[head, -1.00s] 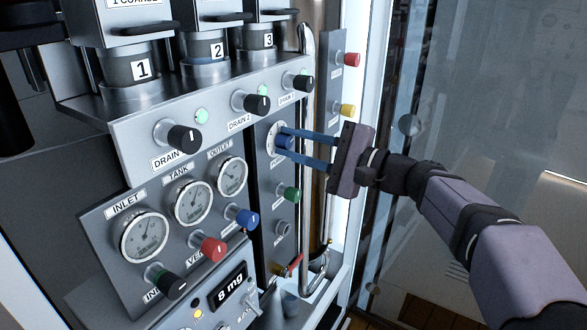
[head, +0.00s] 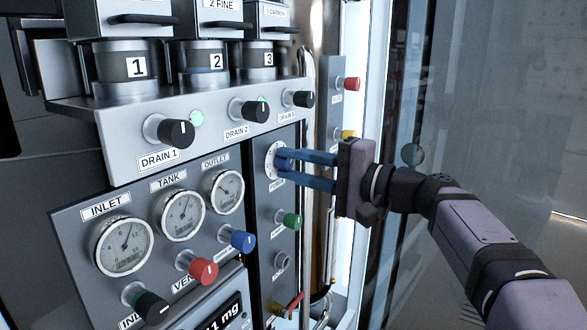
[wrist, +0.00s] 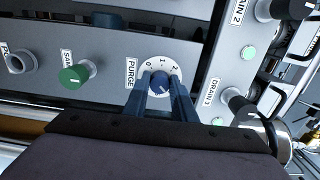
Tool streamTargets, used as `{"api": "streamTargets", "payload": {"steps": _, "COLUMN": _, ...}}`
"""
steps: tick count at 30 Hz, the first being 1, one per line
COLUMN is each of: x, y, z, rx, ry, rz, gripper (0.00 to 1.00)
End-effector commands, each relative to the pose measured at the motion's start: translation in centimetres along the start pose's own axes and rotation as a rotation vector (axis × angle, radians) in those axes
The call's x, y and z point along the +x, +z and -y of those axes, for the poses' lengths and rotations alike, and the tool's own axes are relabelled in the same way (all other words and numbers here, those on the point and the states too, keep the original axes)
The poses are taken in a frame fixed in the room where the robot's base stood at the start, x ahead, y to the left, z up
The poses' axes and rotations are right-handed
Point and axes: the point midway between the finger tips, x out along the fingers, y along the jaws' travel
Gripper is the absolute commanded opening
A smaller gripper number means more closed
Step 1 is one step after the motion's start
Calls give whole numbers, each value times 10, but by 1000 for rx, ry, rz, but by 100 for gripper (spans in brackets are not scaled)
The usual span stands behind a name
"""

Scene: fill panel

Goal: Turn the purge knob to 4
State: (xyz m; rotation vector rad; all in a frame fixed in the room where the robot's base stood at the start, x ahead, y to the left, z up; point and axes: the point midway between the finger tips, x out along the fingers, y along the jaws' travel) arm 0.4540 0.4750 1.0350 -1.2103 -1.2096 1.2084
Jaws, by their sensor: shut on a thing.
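The purge knob (wrist: 160,84) is small and blue, on a white dial (wrist: 160,64) beside a PURGE label. In the wrist view the numbers 0, 1 and 2 show on the dial. The rest of the dial is hidden by my fingers and the knob. I cannot read the knob's setting for sure. My gripper (head: 286,165) reaches in from the right with two blue fingers, one on each side of the knob, and is shut on it. In the head view the dial (head: 270,160) shows just left of the fingertips.
A green knob (head: 288,221) sits below the purge knob, and the black DRAIN 3 knob (head: 303,98) above it. A yellow knob (head: 348,135) and vertical metal pipe lie close by the fingers. Blue (head: 242,240) and red (head: 203,270) knobs are lower left.

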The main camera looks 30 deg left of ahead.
Motion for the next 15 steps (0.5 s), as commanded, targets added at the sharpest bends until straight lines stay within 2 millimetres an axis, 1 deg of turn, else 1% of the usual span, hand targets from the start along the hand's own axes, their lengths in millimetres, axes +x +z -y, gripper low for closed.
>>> {"api": "streamTargets", "payload": {"steps": 7, "x": 0, "y": 1, "z": -1, "rx": 1, "ry": 1, "rz": 2, "gripper": 2}}
{"api": "streamTargets", "payload": {"steps": 8, "x": 0, "y": 1, "z": -1, "rx": 1, "ry": 1, "rz": 2, "gripper": 29}}
{"api": "streamTargets", "payload": {"steps": 9, "x": 0, "y": 0, "z": -1, "rx": 1, "ry": 1, "rz": 2, "gripper": 38}}
{"api": "streamTargets", "payload": {"steps": 10, "x": 0, "y": 0, "z": 0, "rx": 1, "ry": 1, "rz": 2, "gripper": 43}}
{"api": "streamTargets", "payload": {"steps": 15, "x": 0, "y": 0, "z": 0, "rx": 1, "ry": 1, "rz": 1, "gripper": 43}}
